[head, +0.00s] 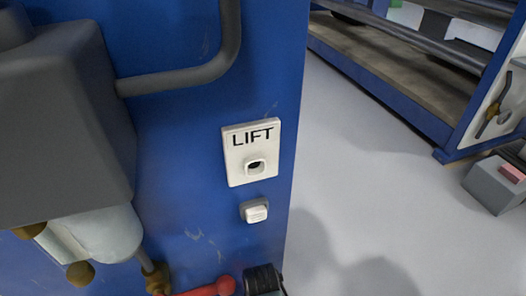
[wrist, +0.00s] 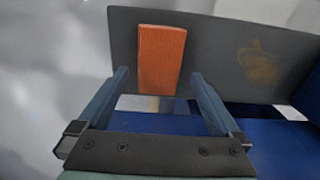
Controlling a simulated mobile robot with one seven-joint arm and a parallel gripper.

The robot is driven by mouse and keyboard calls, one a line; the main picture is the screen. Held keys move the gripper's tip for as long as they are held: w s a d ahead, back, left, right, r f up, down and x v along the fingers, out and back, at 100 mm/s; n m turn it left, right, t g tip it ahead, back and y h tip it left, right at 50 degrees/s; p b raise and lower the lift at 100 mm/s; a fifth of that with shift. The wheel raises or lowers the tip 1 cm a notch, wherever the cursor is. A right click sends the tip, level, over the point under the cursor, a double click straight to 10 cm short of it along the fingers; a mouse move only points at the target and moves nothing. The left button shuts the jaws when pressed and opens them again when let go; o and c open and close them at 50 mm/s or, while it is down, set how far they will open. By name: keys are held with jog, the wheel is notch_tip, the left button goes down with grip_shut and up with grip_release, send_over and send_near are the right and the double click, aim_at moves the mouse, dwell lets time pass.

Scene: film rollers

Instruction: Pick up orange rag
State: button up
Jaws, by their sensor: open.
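The orange rag (wrist: 162,58) shows in the wrist view as an upright rectangular patch against a dark grey panel or surface (wrist: 222,45). My gripper (wrist: 160,76) is open, with one blue-grey finger on each side of the rag's lower part in the picture. Nothing is held between the fingers. I cannot tell how far the fingertips are from the rag. The head view does not show the rag, and I cannot make out my gripper there.
A blue machine wall with a white LIFT plate (head: 252,152) and a small switch (head: 254,211) fills the left of the head view. A grey box (head: 492,186) stands on the floor at right, near a blue frame (head: 385,95). Grey floor (head: 345,185) between them is clear.

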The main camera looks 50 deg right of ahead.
jog(key=f+b, duration=0.2)
jog(key=f, duration=0.1)
jog(key=f+b, duration=0.1)
jog(key=b, duration=0.1)
jog(key=shift+s+f, duration=0.25)
jog(key=shift+f, duration=0.1)
jog(key=shift+r, duration=0.1)
jog(key=shift+c, duration=0.3)
jog(key=c, duration=1.1)
jog(key=shift+r, duration=0.1)
